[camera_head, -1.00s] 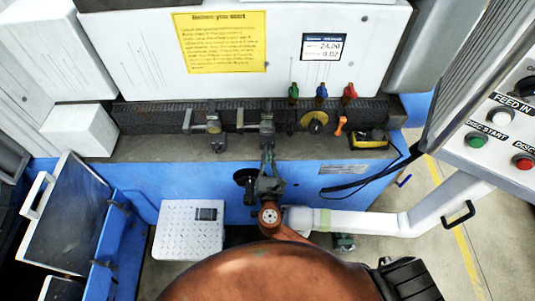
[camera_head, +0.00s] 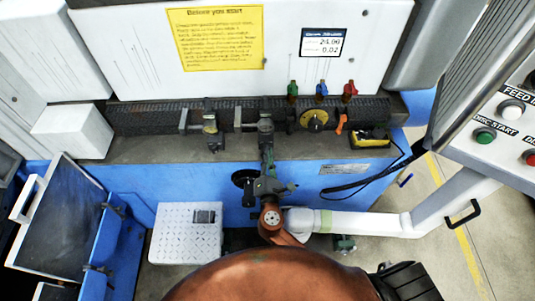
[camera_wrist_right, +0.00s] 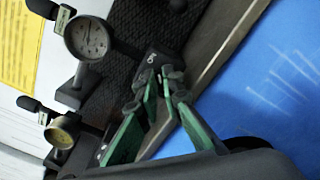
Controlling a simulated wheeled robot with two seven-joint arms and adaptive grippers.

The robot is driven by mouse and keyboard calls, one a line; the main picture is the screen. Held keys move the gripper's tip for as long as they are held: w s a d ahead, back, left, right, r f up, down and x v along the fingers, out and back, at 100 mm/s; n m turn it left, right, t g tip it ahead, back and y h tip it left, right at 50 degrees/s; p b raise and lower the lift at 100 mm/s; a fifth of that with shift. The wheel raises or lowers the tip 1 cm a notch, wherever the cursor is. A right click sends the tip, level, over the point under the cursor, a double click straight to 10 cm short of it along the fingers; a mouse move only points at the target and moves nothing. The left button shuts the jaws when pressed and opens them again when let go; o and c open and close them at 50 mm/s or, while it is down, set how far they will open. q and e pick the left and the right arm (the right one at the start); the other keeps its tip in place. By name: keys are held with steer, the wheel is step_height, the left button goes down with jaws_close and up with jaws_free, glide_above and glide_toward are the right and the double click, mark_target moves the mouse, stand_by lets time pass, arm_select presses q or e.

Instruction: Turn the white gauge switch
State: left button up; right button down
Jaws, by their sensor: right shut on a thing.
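The white-faced gauge (camera_wrist_right: 88,38) shows in the right wrist view, joined by a dark arm to a black base (camera_wrist_right: 152,62). My right gripper (camera_wrist_right: 157,82) has green fingers closed at the front of this base. They are shut on a small dark part there, the switch, which the fingertips mostly hide. In the head view my right gripper (camera_head: 267,160) reaches up to the right-hand gauge stand (camera_head: 265,122). My left gripper is not in view.
A yellow-faced gauge (camera_wrist_right: 62,137) stands close by; the left stand (camera_head: 210,128) is in the head view. Coloured valves (camera_head: 321,90) and a yellow dial (camera_head: 314,120) are to the right. A white control-panel arm (camera_head: 370,222) crosses at lower right.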

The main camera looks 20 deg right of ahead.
steer(key=shift+d, duration=0.1)
steer(key=c, duration=2.4)
jaws_free()
steer(key=shift+s, duration=0.3)
steer(key=v, duration=1.1)
steer(key=shift+s+r, duration=0.1)
steer(key=shift+s, duration=0.05)
